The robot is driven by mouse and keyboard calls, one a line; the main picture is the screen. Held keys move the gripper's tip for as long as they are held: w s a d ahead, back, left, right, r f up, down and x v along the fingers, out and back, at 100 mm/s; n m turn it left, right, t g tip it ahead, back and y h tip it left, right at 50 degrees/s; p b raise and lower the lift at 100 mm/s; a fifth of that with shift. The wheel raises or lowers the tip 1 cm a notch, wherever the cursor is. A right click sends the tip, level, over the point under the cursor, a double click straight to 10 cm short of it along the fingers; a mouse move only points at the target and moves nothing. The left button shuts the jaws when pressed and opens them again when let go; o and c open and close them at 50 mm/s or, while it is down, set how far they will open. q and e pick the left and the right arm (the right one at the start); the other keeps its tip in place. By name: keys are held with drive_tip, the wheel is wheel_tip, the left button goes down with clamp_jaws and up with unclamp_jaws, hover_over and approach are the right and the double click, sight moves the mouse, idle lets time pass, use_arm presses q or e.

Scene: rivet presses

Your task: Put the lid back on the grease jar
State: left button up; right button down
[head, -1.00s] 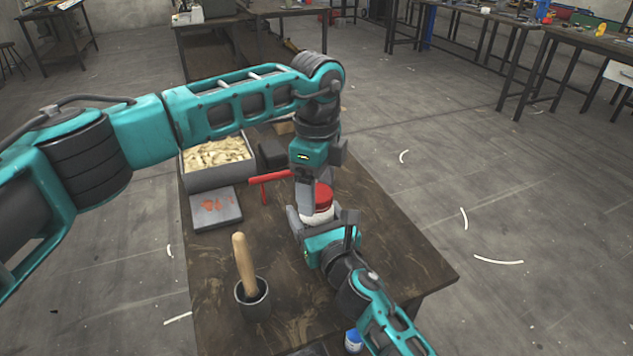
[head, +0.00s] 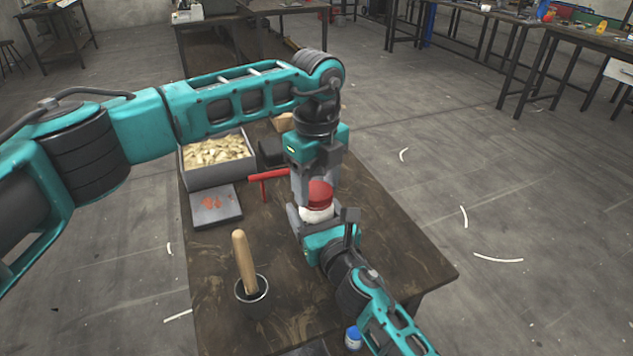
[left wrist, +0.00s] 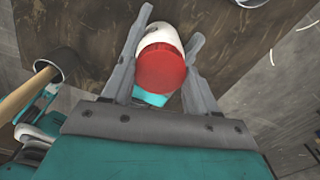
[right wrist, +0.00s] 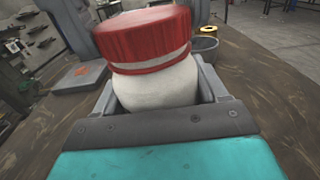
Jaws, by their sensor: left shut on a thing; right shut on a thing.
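The white grease jar (head: 316,214) stands over the wooden table, and my right gripper (head: 322,221) is shut around its body. The red lid (head: 320,194) is at the jar's mouth, directly above the white body. In the right wrist view the lid (right wrist: 148,38) sits over the jar (right wrist: 158,85), with a thin pale band near its lower edge. I cannot tell whether it is threaded on. My left gripper (head: 318,187) points down from above and is shut on the lid. In the left wrist view the lid (left wrist: 162,68) lies between its two fingers.
A dark pot (head: 252,294) with a wooden handle stands at the table's front left. A grey plate (head: 208,213) with orange marks, a red bar (head: 268,176) and a grey bin (head: 213,178) lie behind. A blue-capped bottle (head: 353,340) is near the right arm.

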use_arm(q)
drive_tip(key=m, duration=2)
drive_tip(key=shift+f, duration=0.1)
drive_tip(key=m, duration=0.9)
drive_tip(key=shift+m, duration=0.3)
drive_tip(key=m, duration=0.5)
drive_tip(key=o, duration=1.2)
drive_tip(key=shift+c, duration=0.2)
